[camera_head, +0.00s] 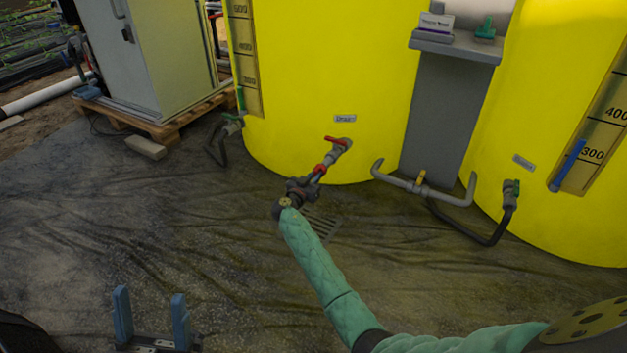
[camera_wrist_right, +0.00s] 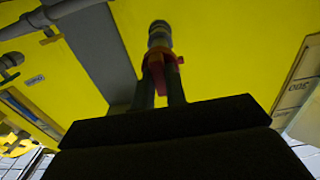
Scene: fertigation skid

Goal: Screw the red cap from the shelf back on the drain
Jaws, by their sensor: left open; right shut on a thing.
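The drain (camera_head: 333,156) is a short grey pipe low on the left yellow tank, with a red valve handle (camera_head: 337,140) on top. My right gripper (camera_head: 312,181) is shut on the red cap (camera_head: 320,169) at the open end of this pipe. In the right wrist view the red cap (camera_wrist_right: 161,68) sits between the two dark fingers, in line with the grey drain pipe (camera_wrist_right: 160,37). The cap appears to meet the pipe's end; whether the threads are engaged cannot be seen. My left gripper (camera_head: 150,296) is open and empty, low at the left, far from the drain.
The grey shelf (camera_head: 455,48) between the tanks holds a white-labelled box (camera_head: 434,22) and a green fitting (camera_head: 486,29). A grey pipe with a yellow valve (camera_head: 421,178) runs right of the drain. A floor grate (camera_head: 322,224) lies below.

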